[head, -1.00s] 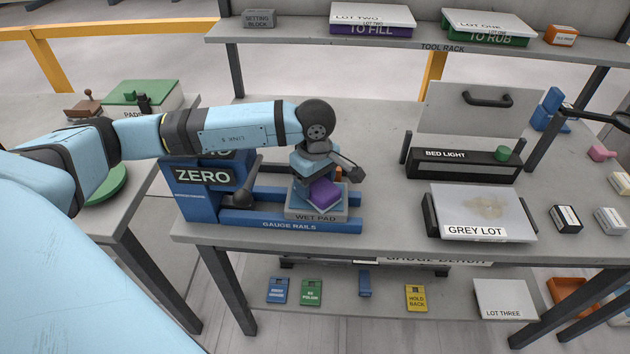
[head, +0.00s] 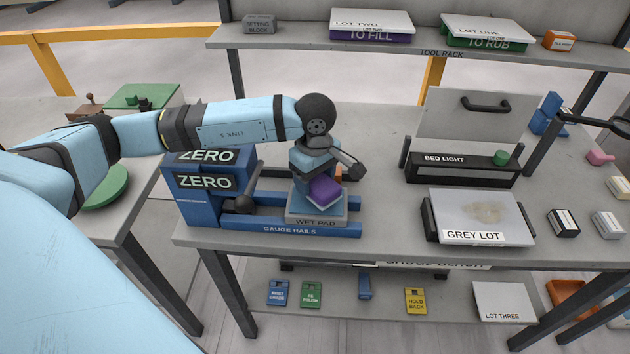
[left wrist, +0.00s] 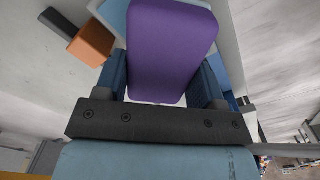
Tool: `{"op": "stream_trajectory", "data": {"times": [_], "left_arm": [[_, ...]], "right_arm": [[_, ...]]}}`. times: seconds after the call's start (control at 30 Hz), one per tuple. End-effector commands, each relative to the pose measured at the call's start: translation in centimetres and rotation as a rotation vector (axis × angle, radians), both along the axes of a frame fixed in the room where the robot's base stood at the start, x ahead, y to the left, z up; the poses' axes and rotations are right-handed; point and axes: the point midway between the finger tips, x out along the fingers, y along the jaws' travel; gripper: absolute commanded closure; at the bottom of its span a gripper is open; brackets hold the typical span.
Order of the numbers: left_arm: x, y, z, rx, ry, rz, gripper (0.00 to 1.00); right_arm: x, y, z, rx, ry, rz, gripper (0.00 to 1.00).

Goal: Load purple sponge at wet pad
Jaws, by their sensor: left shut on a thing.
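The purple sponge (head: 325,190) is a small block held in my left gripper (head: 318,172), over the wet pad (head: 318,221). The wet pad is a grey block with a light blue top at the right part of the blue gauge rails (head: 265,229). In the left wrist view the purple sponge (left wrist: 170,50) sits between the two blue fingers of the gripper (left wrist: 166,80), which are shut on it. I cannot tell if the sponge touches the pad's top. My right gripper is not in view.
A blue box with two ZERO displays (head: 205,182) stands left of the pad. An orange block (left wrist: 92,44) lies close behind the pad. The grey lot plate (head: 480,217) and bed light (head: 460,168) are to the right, with free bench between.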

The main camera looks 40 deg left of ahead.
Motion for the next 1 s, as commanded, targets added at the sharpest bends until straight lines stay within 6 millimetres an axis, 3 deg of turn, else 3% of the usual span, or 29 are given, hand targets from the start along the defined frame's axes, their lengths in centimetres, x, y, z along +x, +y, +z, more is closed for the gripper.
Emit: {"op": "stream_trajectory", "data": {"times": [0.5,1.0], "left_arm": [[0.0,0.0,4.2,0.000,-0.002,-0.001,0.56],[0.0,0.0,4.2,0.000,-0.001,0.000,0.56]], "right_arm": [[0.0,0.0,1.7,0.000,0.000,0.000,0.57],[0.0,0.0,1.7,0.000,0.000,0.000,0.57]]}}
